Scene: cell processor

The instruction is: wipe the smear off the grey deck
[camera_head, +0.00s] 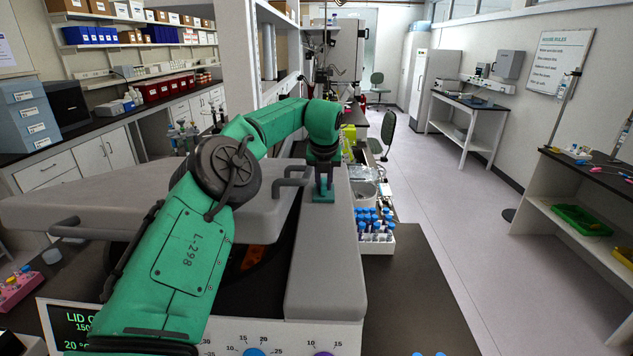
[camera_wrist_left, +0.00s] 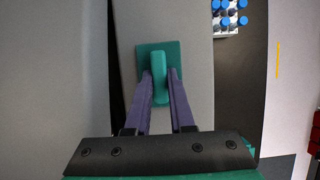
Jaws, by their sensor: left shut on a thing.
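The grey deck (camera_head: 328,285) is a long flat strip along the right side of the machine. A green wiping pad (camera_head: 323,197) with an upright handle rests on, or just over, its far part; I cannot tell if it touches. My left gripper (camera_head: 323,178) is above the pad, shut on its handle. In the left wrist view, the purple fingers (camera_wrist_left: 161,82) stand on either side of the handle, and the square pad (camera_wrist_left: 143,66) lies over the grey deck (camera_wrist_left: 190,25). I see no smear on the visible deck; the patch under the pad is hidden. My right gripper is not in view.
The machine's raised grey lid (camera_head: 90,212) with handles is left of the deck. A white rack of blue-capped tubes (camera_head: 375,240) stands close on the right. A pink rack (camera_head: 18,288) is at the far left.

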